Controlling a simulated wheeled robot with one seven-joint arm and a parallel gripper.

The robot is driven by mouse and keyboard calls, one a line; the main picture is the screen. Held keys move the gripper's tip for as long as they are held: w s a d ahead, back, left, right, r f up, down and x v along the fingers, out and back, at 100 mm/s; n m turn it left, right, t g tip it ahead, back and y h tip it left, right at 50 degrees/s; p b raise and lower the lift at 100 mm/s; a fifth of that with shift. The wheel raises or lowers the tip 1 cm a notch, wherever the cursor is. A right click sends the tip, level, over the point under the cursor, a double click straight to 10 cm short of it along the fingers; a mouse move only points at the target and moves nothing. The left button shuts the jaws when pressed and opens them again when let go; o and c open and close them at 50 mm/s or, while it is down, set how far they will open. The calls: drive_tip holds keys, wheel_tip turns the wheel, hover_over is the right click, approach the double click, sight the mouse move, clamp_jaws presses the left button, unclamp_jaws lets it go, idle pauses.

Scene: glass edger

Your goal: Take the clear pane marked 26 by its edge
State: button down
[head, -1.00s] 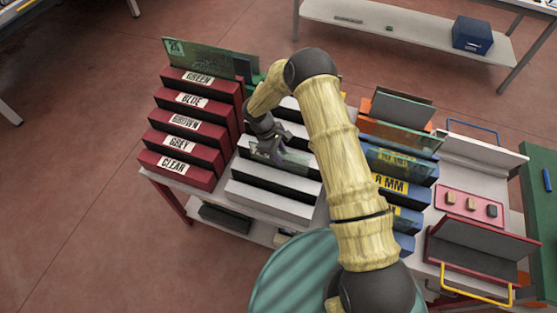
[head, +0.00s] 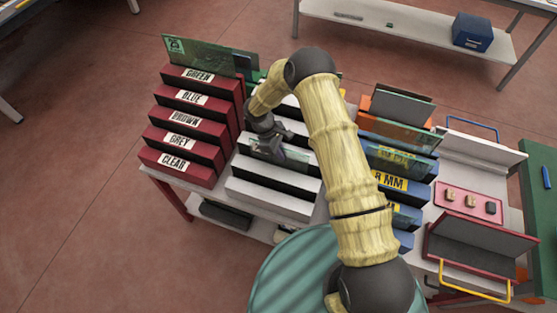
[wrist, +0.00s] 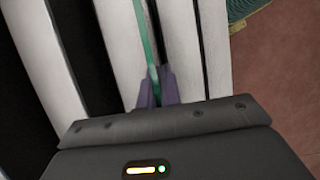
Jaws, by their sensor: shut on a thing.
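My gripper (head: 272,152) is over the white slotted rack (head: 268,198) in the middle of the table. In the wrist view its two fingers (wrist: 157,92) are shut on the thin green edge of a glass pane (wrist: 145,40). That pane stands on edge in a slot between white bars. In the head view the held pane (head: 294,156) shows as a pale strip beside the fingers. No number can be read on it.
The red rack (head: 178,163) at left has steps labelled CLEAR, GREY, BROWN, BLUE and GREEN. A blue rack (head: 388,183) with panes stands at right. Further right are a pink tray (head: 468,204) with small blocks and a red-edged holder (head: 470,268) with a yellow handle.

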wheel_tip(320, 180, up, 18)
drive_tip(key=b, duration=0.4)
drive_tip(key=shift+b, duration=0.4)
